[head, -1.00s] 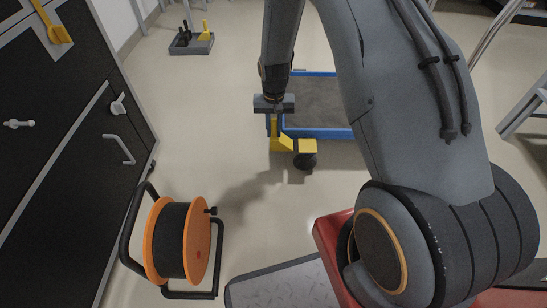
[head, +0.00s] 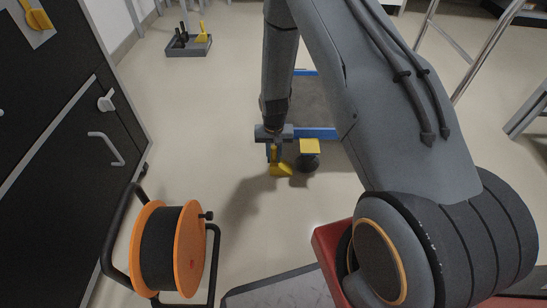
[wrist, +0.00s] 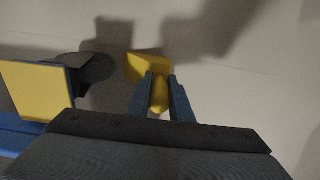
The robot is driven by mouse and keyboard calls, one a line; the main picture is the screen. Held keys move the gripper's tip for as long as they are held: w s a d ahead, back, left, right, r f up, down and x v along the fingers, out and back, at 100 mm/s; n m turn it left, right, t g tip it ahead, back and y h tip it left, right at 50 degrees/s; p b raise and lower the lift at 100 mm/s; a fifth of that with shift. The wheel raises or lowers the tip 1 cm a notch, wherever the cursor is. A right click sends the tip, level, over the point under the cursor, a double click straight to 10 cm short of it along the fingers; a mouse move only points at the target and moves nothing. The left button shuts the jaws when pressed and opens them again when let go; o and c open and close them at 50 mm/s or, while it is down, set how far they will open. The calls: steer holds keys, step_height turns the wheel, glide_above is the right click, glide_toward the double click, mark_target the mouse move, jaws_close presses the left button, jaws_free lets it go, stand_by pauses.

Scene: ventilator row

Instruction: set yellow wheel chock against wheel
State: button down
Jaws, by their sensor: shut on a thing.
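My gripper (head: 275,157) points down in the head view and is shut on the upright grip of the yellow wheel chock (head: 282,169). The chock also shows between the two fingers in the wrist view (wrist: 147,66). The dark caster wheel (head: 309,162) is just right of the chock, under the yellow corner plate (head: 310,146) of a blue-framed cart (head: 318,133). In the wrist view a narrow gap shows between the wheel (wrist: 98,68) and the chock. Whether the chock touches the floor I cannot tell.
An orange cable reel (head: 188,250) stands on the floor at lower left, beside a dark cabinet (head: 60,140). A grey tray (head: 188,48) with a yellow-handled item lies at the back left. Floor left of the chock is clear. Metal legs stand at right.

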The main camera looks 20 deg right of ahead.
steer(key=c, duration=1.6)
jaws_free()
